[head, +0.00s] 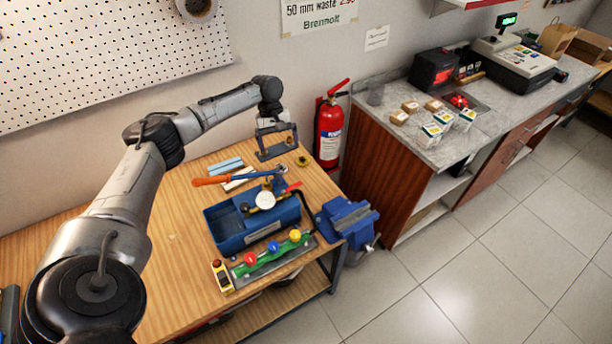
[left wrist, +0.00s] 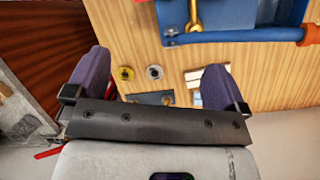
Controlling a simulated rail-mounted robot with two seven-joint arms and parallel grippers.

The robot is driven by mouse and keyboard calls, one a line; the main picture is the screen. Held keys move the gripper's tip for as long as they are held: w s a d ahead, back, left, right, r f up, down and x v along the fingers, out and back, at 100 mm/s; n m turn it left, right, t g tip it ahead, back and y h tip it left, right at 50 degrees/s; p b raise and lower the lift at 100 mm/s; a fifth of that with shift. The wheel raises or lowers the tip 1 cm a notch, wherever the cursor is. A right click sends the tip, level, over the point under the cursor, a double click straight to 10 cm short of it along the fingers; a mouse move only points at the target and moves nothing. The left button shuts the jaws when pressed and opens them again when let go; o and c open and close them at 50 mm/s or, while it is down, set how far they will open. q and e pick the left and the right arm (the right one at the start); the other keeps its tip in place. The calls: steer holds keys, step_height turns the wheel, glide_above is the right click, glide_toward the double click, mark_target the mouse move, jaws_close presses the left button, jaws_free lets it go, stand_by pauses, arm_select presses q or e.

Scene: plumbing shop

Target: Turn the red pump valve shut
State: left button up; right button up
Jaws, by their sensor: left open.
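The blue test pump (head: 232,239) stands on the wooden bench, with a round white gauge on top and a long lever with an orange handle (head: 212,181). The red valve handle (head: 293,187) sticks up at the pump's far right end, near the gauge. My left gripper (head: 278,148) is open and empty behind the pump, above the bench's back edge and apart from the valve. In the left wrist view its two fingers (left wrist: 155,80) are wide apart with bench between them. The blue pump body (left wrist: 240,37) shows there at the top right; the valve cannot be made out clearly. My right gripper is out of view.
A blue vise (head: 347,218) sits at the bench's right edge. A green manifold with coloured knobs (head: 270,257) lies in front of the pump. A brass fitting (head: 302,161) lies near my gripper. A fire extinguisher (head: 329,130) hangs on the wall behind. The bench's left is mostly clear.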

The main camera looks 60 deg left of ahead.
arm_select(q)
steer(key=d+n, duration=0.1)
steer(key=n, duration=0.1)
steer(key=n+p, duration=0.1)
steer(key=n, duration=0.1)
glide_toward(292, 186)
steer(key=shift+h, duration=0.4)
steer(key=x, duration=0.6)
steer(key=shift+s+a+f, duration=0.1)
steer(key=shift+a+f, duration=0.1)
steer(key=shift+f, duration=0.25)
steer(key=shift+x, duration=0.8)
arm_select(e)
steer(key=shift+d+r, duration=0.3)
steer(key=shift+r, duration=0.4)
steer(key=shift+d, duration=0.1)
arm_select(q)
steer(key=c, duration=0.8)
